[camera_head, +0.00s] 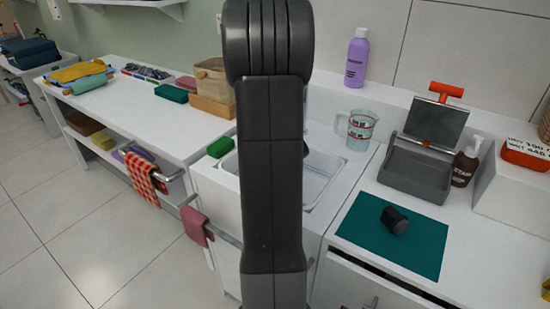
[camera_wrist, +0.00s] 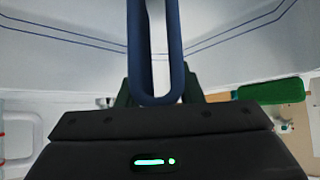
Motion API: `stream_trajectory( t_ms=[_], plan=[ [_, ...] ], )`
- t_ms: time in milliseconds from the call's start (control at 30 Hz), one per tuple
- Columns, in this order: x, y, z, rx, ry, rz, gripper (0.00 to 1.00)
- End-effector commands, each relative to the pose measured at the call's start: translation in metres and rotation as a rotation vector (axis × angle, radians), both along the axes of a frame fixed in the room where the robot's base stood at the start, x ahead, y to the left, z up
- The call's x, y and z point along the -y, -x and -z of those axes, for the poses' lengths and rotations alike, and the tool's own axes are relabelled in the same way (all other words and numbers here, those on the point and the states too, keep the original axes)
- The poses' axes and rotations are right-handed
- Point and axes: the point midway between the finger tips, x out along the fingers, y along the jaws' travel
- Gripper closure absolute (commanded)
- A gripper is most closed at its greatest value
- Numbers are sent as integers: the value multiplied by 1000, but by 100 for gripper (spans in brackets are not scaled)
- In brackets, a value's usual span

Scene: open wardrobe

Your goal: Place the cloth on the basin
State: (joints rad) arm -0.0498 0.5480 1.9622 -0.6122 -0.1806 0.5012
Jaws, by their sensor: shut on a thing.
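The white basin (camera_head: 330,172) is set in the counter at the centre of the head view, and my arm hides its middle. In the wrist view my gripper (camera_wrist: 160,98) is closed on a blue U-shaped loop (camera_wrist: 173,60). I cannot tell whether this loop is part of the cloth. Behind it is a pale surface with thin dark-blue lines (camera_wrist: 60,35). In the head view a red-and-white checked cloth (camera_head: 140,172) hangs on a rail, and a pink cloth (camera_head: 196,226) hangs on another. My gripper is hidden behind my arm there.
A green sponge (camera_head: 220,147) lies at the basin's left corner. Right of the basin are a measuring jug (camera_head: 360,130), a grey open box (camera_head: 415,168), a brown bottle (camera_head: 466,165) and a teal mat (camera_head: 370,235) bearing a dark object. A purple bottle (camera_head: 356,60) stands behind.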

Motion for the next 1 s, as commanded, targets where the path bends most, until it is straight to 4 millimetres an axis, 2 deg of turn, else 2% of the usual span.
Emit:
stream_trajectory(
  t_ms=[267,300,333,767,800,867,1000],
  plan=[
    [-8,-37,1,0,1,-2,94],
    [-7,-35,11,0,0,-1,94],
    [-7,-34,13,0,-1,1,94],
    [-7,-34,17,1,0,-1,94],
    [-7,-34,16,0,1,-1,59],
    [-7,-34,16,0,1,-1,47],
    [-7,-34,16,0,1,-1,45]
  ],
)
